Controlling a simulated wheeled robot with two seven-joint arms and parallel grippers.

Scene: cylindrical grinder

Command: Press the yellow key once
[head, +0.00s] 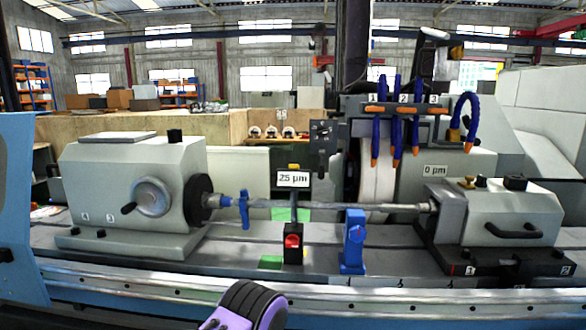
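No part is plainly marked as a yellow key. A small brass-yellow piece (468,183) sits on top of the right-hand grey housing (500,208), left of a black knob. Its shape is too small to tell. A purple and black part (245,305), seemingly mine, rises at the bottom edge, well in front of the machine and touching nothing visible. No gripper fingers show, so neither gripper can be seen.
A long shaft (315,205) runs between the left headstock (130,180) and the right housing. A black stand with a red front (293,242) and a blue support (353,242) stand below it. Labels read 25 µm (293,179) and 0 µm (435,170). Blue hoses (397,120) hang above.

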